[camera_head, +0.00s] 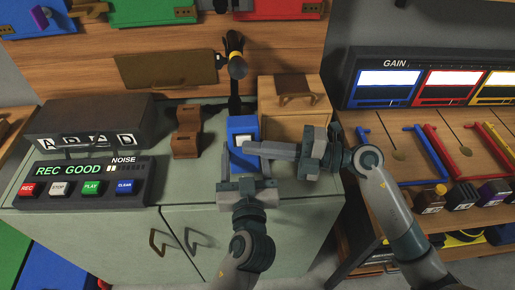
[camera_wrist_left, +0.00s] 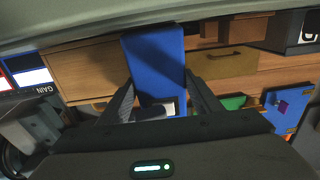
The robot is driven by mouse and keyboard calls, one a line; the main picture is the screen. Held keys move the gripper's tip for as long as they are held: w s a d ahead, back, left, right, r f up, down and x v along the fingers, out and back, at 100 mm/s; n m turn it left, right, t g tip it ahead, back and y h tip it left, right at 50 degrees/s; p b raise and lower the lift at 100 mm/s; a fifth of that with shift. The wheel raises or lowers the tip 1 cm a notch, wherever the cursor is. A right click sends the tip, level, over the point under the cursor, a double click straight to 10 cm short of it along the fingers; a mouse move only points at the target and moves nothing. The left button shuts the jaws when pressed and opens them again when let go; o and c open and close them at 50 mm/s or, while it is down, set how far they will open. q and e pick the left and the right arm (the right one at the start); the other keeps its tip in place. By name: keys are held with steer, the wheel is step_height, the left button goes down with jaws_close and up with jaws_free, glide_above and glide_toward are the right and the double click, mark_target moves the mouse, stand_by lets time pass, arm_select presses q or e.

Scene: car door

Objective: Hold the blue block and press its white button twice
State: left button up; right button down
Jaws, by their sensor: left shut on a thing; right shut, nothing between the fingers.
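The blue block (camera_head: 242,124) stands above the grey-green cabinet top in the middle of the head view. A white button (camera_head: 242,140) shows on its face. My left gripper (camera_head: 244,162) is shut on the block, with one finger on each side; the left wrist view also shows the block (camera_wrist_left: 157,62) between the fingers (camera_wrist_left: 158,92). My right gripper (camera_head: 250,148) is shut and empty. It comes in from the right, its fingertips at the button's lower right edge in the picture. I cannot tell whether they touch it.
A recorder panel (camera_head: 95,180) reading "REC GOOD" lies to the left. Brown wooden blocks (camera_head: 186,140) and a wooden box (camera_head: 290,125) flank the block. A black lamp-like stand (camera_head: 237,65) rises behind. The GAIN console (camera_head: 430,85) is at the right.

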steer(key=shift+w+d+f, duration=0.15)
steer(key=shift+d, duration=0.1)
steer(key=v, duration=0.9)
steer(key=shift+s+d, duration=0.25)
arm_select(q)
steer(key=o, duration=1)
steer(key=shift+c, duration=0.2)
steer(key=shift+s+d, duration=0.1)
steer(key=shift+s, duration=3.6)
steer(key=shift+s, duration=0.1)
